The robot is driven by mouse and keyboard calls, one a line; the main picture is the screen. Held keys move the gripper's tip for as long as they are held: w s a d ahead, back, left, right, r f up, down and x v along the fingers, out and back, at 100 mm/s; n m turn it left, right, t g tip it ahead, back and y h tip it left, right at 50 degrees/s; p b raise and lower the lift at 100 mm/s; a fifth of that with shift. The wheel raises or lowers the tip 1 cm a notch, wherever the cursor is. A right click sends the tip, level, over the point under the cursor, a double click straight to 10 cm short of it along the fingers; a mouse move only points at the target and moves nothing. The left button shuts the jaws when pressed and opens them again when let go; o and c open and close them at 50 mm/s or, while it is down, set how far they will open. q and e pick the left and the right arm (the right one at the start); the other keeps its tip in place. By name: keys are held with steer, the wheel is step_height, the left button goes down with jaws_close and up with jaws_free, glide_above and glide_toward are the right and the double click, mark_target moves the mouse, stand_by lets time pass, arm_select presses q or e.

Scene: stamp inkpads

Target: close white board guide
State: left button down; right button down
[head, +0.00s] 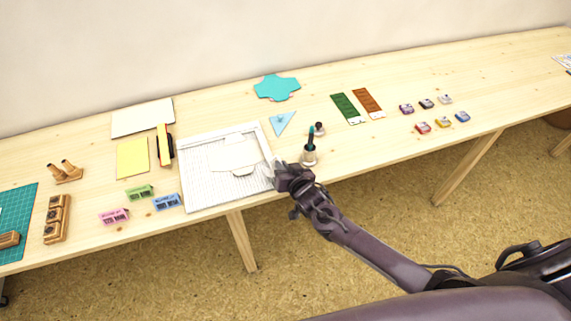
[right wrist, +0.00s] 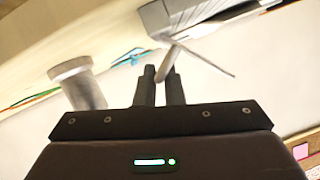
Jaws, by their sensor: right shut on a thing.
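The white board (head: 205,190) with a printed grid lies flat on the table, left of centre in the head view. A white shaped piece (head: 235,152) lies on it. My right gripper (head: 276,172) is at the board's right edge, near its front corner, and hides part of that edge. In the right wrist view, the two dark fingers (right wrist: 161,84) are together on a thin grey piece (right wrist: 168,58), which looks like part of the board's guide. Its far end runs on as a thin bar to the right. My left gripper is not in view.
A light-blue triangle (head: 281,122) lies behind. The table front right of the bottle is clear.

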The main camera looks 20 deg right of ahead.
mark_target(272, 173)
steer(key=a+n+h, duration=0.1)
steer(key=n+h, duration=0.1)
steer(key=n, duration=0.1)
steer(key=shift+a+r, duration=0.25)
steer(key=shift+a, duration=0.1)
steer(key=n+h, duration=0.1)
steer(key=a+n+h, duration=0.1)
steer(key=n, duration=0.2)
steer(key=shift+s+a+f+t+h+b, duration=0.1)
steer(key=shift+a+f+t+h+b, duration=0.1)
steer(key=shift+a+t+h+b, duration=0.15)
steer(key=shift+a, duration=0.1)
steer(key=c, duration=1.5)
jaws_free()
steer(key=shift+c, duration=0.2)
steer(key=v, duration=0.7)
steer(key=shift+s, duration=0.35)
steer(key=shift+a+r, duration=0.1)
